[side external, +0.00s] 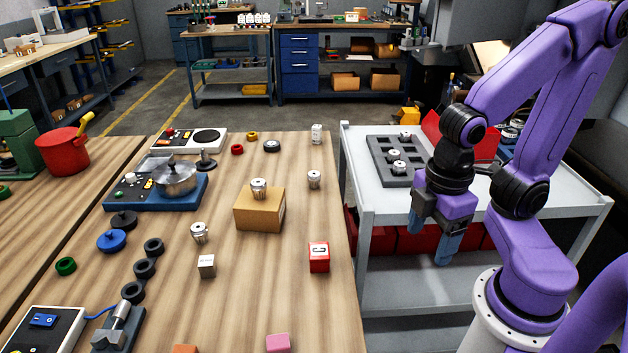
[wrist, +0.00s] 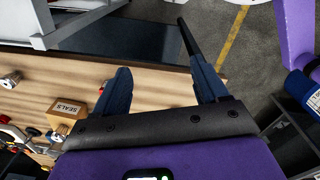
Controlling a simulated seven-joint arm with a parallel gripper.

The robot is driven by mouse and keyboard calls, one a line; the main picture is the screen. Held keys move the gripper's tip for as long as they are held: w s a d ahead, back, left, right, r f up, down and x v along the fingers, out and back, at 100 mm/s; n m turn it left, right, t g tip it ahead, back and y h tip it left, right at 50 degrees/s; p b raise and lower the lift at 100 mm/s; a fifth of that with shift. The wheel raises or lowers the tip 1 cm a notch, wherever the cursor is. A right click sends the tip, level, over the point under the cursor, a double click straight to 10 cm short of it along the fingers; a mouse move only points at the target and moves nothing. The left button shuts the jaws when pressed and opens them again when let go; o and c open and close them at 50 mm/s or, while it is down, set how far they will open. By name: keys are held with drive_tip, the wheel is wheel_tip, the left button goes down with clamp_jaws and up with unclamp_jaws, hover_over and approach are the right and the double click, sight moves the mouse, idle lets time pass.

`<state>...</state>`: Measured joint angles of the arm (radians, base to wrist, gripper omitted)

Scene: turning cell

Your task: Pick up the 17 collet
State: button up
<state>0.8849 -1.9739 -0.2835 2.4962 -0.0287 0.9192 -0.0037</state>
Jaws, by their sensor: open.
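Several silver collets are in the side view: one on top of a cardboard box (side external: 259,188), one on the wooden table right of the box (side external: 314,179), one left of it (side external: 199,233), and several in a grey tray (side external: 376,168) on the cart. Their markings are too small to read, so I cannot tell which is the 17 collet. A silver collet also shows at the wrist view's left edge (wrist: 10,80). My gripper (side external: 434,238) is open and empty, pointing down by the cart's front edge, apart from every collet. Its spread fingers show in the wrist view (wrist: 160,65).
The cardboard box (side external: 260,213) reads SEALS in the wrist view (wrist: 67,112). A gap separates the table from the white cart (side external: 588,200).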

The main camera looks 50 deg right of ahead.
drive_tip(key=w+d+f+n+t+h, duration=0.2)
drive_tip(key=w+n+h, duration=0.15)
drive_tip(key=w, duration=0.65)
drive_tip(key=w+d+f+n+t+h, duration=0.25)
drive_tip(key=w+h, duration=0.25)
drive_tip(key=w, duration=0.6)
drive_tip(key=n+t+h, duration=0.2)
drive_tip(key=n+t, duration=0.2)
drive_tip(key=n, duration=0.3)
approach(314, 180)
drive_tip(key=x, duration=0.6)
drive_tip(key=shift+w+d, duration=0.2)
drive_tip(key=shift+d, duration=0.2)
drive_tip(key=shift+f+x, duration=0.15)
drive_tip(key=shift+x, duration=1.2)
drive_tip(key=shift+f+x, duration=0.1)
drive_tip(key=shift+x, duration=1.2)
drive_tip(key=shift+a, duration=0.15)
drive_tip(key=c, duration=1.2)
